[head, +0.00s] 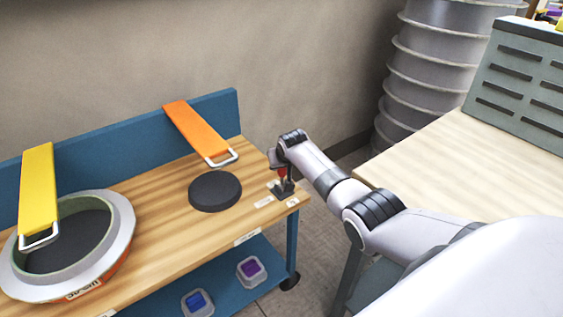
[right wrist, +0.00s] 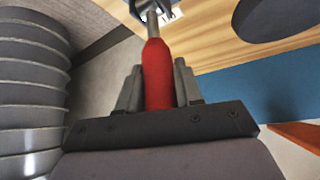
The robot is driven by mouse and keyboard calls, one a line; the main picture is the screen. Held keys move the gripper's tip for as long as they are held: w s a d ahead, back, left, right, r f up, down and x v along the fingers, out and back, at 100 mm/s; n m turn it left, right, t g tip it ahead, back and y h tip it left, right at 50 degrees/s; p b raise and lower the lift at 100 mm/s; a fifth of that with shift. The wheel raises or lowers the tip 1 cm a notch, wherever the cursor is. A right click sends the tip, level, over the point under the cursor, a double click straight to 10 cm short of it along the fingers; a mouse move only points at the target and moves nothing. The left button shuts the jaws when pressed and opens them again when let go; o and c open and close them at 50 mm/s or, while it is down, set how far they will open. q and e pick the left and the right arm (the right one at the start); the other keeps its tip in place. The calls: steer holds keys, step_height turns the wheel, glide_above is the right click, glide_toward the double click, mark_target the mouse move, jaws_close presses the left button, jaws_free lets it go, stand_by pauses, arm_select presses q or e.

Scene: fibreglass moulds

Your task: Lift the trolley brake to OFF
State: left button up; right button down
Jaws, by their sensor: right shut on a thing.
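The trolley (head: 150,243) has a wooden top and blue back panel. Its brake lever has a red handle (head: 282,173) rising from a dark base (head: 284,190) at the top's right end. Small white labels lie beside the base; their lettering is too small to read. My right gripper (head: 275,160) is at the handle, partly hidden by its own wrist. In the right wrist view, the red handle (right wrist: 157,70) stands between both fingers of my right gripper (right wrist: 158,88), which is shut on it. My left gripper is out of view.
A round mould (head: 122,215) with a yellow strap (head: 38,185) sits left on the trolley. A black disc (head: 215,191) and orange strap (head: 198,130) are nearer the brake. A pale table (head: 430,160) stands right, with grey ribbed ducting (head: 435,60) behind.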

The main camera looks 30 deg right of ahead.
stand_by(0.4)
steer(key=c, duration=0.8)
jaws_free()
steer(key=shift+w, duration=0.1)
steer(key=shift+s+a+r+p, duration=0.15)
steer(key=shift+s+r+p, duration=0.2)
steer(key=shift+r+p, duration=0.25)
steer(key=shift+p+v, duration=1.2)
steer(key=shift+v, duration=1.65)
steer(key=shift+s+a+f, duration=0.1)
steer(key=shift+s+f, duration=0.05)
